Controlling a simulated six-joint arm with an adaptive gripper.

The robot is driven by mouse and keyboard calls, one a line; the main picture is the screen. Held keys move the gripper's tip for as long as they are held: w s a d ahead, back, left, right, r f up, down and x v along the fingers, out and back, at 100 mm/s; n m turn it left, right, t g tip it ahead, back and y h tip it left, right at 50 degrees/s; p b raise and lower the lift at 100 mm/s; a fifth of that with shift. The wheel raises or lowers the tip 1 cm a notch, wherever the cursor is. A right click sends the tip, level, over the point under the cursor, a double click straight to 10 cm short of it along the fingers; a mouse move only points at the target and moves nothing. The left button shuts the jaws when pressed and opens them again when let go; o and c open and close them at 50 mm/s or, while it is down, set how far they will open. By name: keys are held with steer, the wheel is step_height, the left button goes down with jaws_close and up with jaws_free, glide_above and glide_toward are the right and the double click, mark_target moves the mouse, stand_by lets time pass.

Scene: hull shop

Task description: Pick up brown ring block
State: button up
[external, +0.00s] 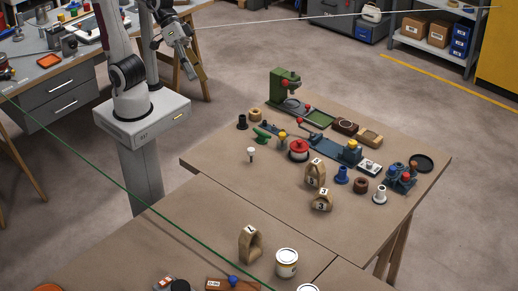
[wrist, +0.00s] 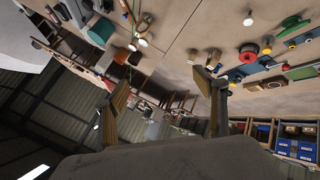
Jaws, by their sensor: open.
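A small brown ring block (external: 361,185) stands on the brown workbench (external: 230,165), between a blue piece and a white piece near the right side. I cannot make it out in the wrist view. My gripper (external: 196,66) is raised at the upper left, well away from the bench pieces and far from the ring block. In the wrist view my gripper (wrist: 160,80) has its two fingers spread apart with nothing between them.
Wooden arch blocks with number tags (external: 316,174) stand left of the ring block. A blue piece (external: 342,175) and a white piece (external: 380,195) flank it closely. A blue-red fixture (external: 401,178) is farther right. The bench's left part is mostly clear.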

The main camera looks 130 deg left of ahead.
steer(key=w+a+r+n+t+y, duration=0.15)
steer(key=w+a+n, duration=0.3)
steer(key=w, duration=0.55)
steer(key=w+a+r+n+t+y, duration=0.1)
steer(key=w+a+r+n+t, duration=0.2)
steer(key=w+n, duration=0.5)
steer(key=w+a+f+n+y, duration=0.25)
steer(key=w+a+n, duration=0.25)
steer(key=w+a, duration=0.3)
steer(key=w+a+f+n+y, duration=0.25)
steer(key=w+a+n, duration=0.35)
steer(key=a, duration=0.4)
steer(key=a+f+n+g+y, duration=0.55)
steer(key=a+f+n, duration=0.6)
steer(key=a, duration=0.35)
steer(key=s+a+f+n+g+y, duration=0.1)
steer(key=s+a+f+n+g, duration=0.3)
steer(key=f, duration=0.6)
steer(key=s+a+f+n+g, duration=0.4)
steer(key=s+a+f+n, duration=0.2)
steer(key=f, duration=0.3)
steer(key=shift+s+f+n+y, duration=0.35)
steer(key=shift+n+y, duration=0.05)
steer(key=shift+n, duration=0.2)
